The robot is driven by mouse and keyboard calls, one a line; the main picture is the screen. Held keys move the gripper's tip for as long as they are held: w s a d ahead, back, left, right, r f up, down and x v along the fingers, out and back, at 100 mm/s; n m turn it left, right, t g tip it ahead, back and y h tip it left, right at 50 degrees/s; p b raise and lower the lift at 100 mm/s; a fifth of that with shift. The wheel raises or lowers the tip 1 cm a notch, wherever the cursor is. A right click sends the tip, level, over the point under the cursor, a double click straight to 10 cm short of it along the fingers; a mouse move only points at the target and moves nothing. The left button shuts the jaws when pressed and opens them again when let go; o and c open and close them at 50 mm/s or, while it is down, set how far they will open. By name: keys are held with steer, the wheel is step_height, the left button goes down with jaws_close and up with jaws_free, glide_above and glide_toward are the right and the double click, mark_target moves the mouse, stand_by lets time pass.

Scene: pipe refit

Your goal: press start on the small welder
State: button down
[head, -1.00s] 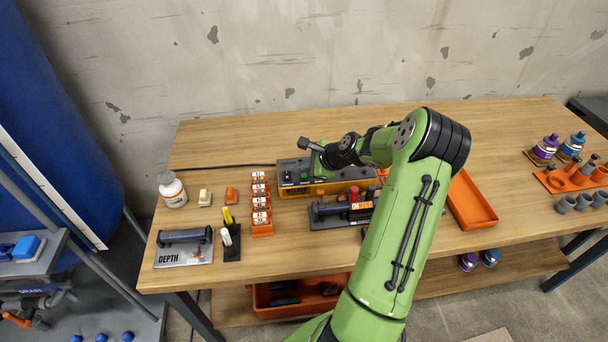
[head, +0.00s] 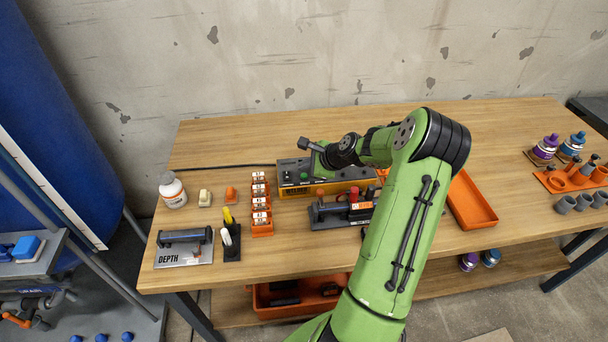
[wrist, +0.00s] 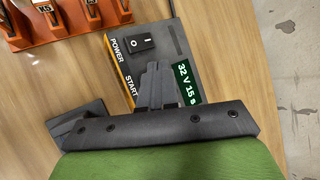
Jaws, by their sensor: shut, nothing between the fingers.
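The small welder (head: 296,191) is a grey-topped box with a yellow-orange front, standing at the back middle of the bench. In the wrist view its top (wrist: 172,22) carries a black power switch (wrist: 142,44) marked 0 and I, beside the word POWER. The word START (wrist: 131,86) is printed lower down, and a green display (wrist: 187,84) reads 32 V 15 s. My gripper (wrist: 154,68) is shut and empty, its fingertips over the panel between START and the display. The fingers hide the start button. I cannot tell whether they touch the panel.
An orange rack of labelled parts (head: 262,230) stands left of the welder. A dark fixture with a red part (head: 330,213) sits just in front of it. An orange tray (head: 485,221) lies to the right. A black cable (head: 230,165) runs leftward from the welder.

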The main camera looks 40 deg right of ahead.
mark_target(306, 179)
steer(key=shift+f, duration=0.1)
stand_by(0.3)
steer(key=shift+f, duration=0.3)
steer(key=shift+f+b, duration=0.3)
steer(key=shift+f, duration=0.2)
stand_by(0.6)
steer(key=shift+r+p, duration=0.9)
steer(key=shift+r, duration=0.1)
step_height(306, 179, up, 5)
steer(key=p, duration=0.4)
steer(key=shift+p, duration=0.35)
